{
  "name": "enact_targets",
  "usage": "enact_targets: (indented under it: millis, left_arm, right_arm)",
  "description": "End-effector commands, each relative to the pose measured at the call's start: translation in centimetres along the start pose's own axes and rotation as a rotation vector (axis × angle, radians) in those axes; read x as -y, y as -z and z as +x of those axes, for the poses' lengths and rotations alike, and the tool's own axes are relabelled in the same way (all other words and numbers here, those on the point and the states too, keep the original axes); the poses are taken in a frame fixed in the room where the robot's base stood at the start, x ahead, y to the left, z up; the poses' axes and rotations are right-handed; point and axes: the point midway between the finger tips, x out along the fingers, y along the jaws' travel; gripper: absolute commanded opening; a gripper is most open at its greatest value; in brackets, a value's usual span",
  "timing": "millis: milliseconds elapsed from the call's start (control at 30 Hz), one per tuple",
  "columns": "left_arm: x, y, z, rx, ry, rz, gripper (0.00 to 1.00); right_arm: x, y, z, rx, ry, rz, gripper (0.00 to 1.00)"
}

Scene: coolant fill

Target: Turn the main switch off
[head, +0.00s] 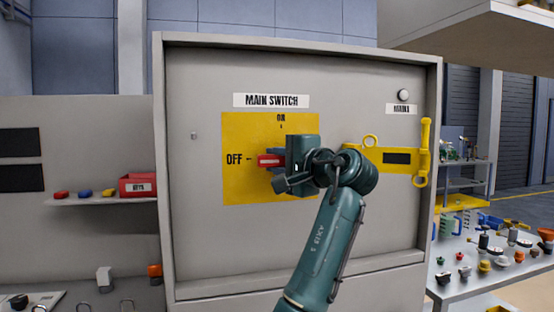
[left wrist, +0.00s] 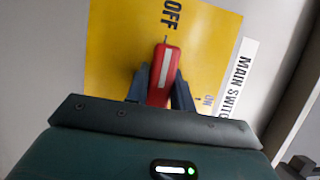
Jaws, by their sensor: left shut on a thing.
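The main switch is a red handle (head: 270,160) with a pale stripe on a yellow plate (head: 240,185) on the cabinet front. The plate is marked ON at the top and OFF at the left, under a MAIN SWITCH label (head: 271,101). The handle points left, at the OFF mark. My left gripper (head: 276,162) is shut on the handle. In the left wrist view the red handle (left wrist: 163,75) sits between the two fingers (left wrist: 160,95) and its tip points toward the word OFF. The handle's base is hidden by the gripper. My right gripper is not in view.
A yellow hasp-like bar (head: 400,159) is on the cabinet at the right, below a round lamp (head: 403,95). A shelf at the left holds a red KEYS box (head: 138,186) and several small coloured items. A table (head: 490,260) with many parts stands at the right.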

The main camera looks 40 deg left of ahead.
Motion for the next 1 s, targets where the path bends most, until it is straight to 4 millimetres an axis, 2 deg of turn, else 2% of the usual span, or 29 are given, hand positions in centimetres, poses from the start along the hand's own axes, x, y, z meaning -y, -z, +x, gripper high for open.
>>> enact_targets:
  millis: [433, 467, 600, 700, 1000]
  left_arm:
    - [-0.14, 0.02, -0.01, -0.001, -0.008, -0.013, 0.01]
    - [-0.14, 0.02, -0.01, -0.001, -0.008, -0.013, 0.26]
    - [-0.11, 0.01, -0.01, -0.001, -0.007, -0.012, 0.38]
    - [-0.08, 0.01, 0.00, -0.001, -0.006, -0.012, 0.45]
    - [-0.06, 0.02, -0.36, -0.001, -0.004, -0.011, 0.45]
  right_arm:
    - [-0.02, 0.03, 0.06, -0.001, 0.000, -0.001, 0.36]
    - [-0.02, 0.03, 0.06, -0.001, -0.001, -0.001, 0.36]
    - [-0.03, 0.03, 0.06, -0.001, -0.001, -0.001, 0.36]
    - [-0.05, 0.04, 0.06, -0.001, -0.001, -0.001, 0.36]
    - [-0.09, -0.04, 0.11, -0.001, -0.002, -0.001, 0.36]
